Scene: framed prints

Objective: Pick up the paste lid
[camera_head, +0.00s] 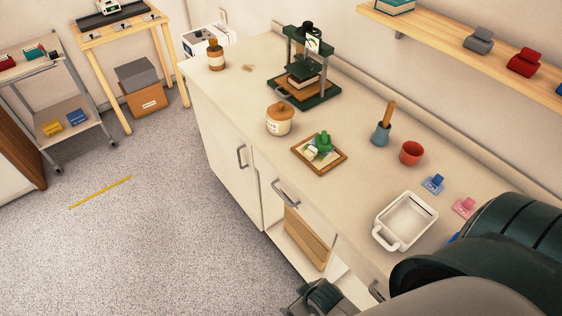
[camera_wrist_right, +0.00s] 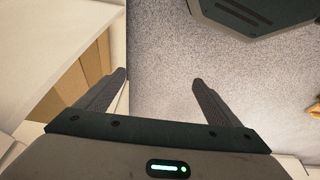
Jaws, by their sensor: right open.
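The paste jar (camera_head: 278,124) is a cream pot with a label, standing upright on the counter left of the framed print. Its paste lid (camera_head: 283,108) is a brown wooden disc with a knob, seated on top of the jar. My right gripper (camera_wrist_right: 160,80) is open and empty in the wrist view, pointing down beside the cabinet front with bare floor between its fingers. In the head view only a dark part of it shows at the bottom edge, low in front of the counter and well away from the jar. My left gripper is out of view.
On the counter (camera_head: 235,80) are a green press (camera_head: 305,65), a brown bottle (camera_head: 215,55), a small frame (camera_head: 340,163) with a green item on it, a grey brush pot (camera_head: 381,134), a red cup (camera_head: 411,153) and a white tray (camera_head: 390,240). My arm covers the lower right.

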